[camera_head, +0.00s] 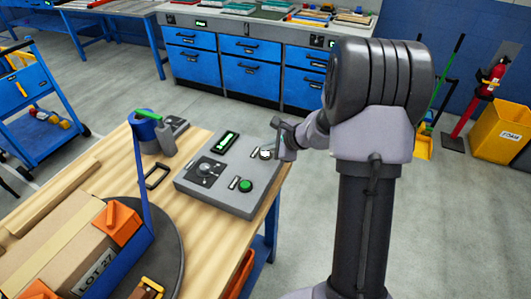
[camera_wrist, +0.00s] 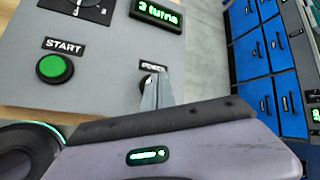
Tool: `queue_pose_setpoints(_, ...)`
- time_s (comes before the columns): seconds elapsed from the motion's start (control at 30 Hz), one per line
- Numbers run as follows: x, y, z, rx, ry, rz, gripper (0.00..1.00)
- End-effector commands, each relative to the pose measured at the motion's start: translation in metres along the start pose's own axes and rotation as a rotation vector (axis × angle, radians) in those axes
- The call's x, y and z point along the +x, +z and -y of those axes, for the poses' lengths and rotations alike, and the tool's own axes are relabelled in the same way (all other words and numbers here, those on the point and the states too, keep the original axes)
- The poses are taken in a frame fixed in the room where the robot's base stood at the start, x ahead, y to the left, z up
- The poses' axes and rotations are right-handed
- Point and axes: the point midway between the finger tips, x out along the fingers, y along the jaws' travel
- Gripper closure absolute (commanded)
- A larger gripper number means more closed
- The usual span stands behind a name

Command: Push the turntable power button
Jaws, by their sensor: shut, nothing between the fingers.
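The grey control panel (camera_head: 232,178) lies on the wooden table in the head view. It bears a dial (camera_head: 208,169), a display (camera_head: 226,142) reading "3 turns" in the wrist view, and a green START button (camera_head: 246,186), also seen in the wrist view (camera_wrist: 54,69). The power button (camera_head: 265,154) is pale and sits near the panel's right edge, with a partly covered label above it in the wrist view. My gripper (camera_wrist: 157,82) is shut and empty. Its fingertips are over the power button and hide most of it; I cannot tell whether they touch it.
The turntable (camera_head: 168,262) carries a cardboard box (camera_head: 60,240) marked LOT 27 at the lower left. Blue drawer cabinets (camera_head: 249,67) line the back.

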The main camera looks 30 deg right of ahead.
Motion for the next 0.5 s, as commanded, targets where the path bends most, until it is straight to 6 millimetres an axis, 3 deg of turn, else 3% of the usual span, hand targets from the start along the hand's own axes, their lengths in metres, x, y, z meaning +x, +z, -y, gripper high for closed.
queue_pose_setpoints(0.5,0.0044,-0.0034,-0.0035,0.0,0.001,-0.001,1.0)
